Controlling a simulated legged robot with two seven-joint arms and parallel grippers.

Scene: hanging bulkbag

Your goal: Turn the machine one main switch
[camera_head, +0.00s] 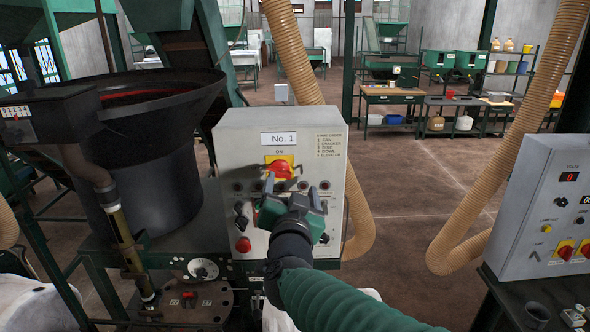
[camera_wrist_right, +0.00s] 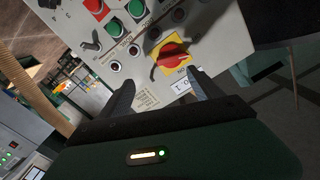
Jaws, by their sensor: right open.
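The machine one control box (camera_head: 230,133) is a light grey panel labelled "No. 1", standing in the middle of the head view. Its main switch (camera_head: 279,168) is a red rotary knob on a yellow plate, below the label. The switch also shows in the right wrist view (camera_wrist_right: 173,54), above the fingers. My right gripper (camera_head: 286,188) is in front of the panel, just below the switch in the head view. In the right wrist view its two fingers (camera_wrist_right: 162,92) are spread apart with nothing between them. Contact with the switch cannot be seen. My left gripper is not in view.
A dark round hopper (camera_head: 150,125) stands left of the box. Beige hoses (camera_head: 480,150) hang behind and to the right. A second control panel (camera_head: 545,215) stands at the right. Below the switch are several buttons and small knobs, partly hidden by my right gripper.

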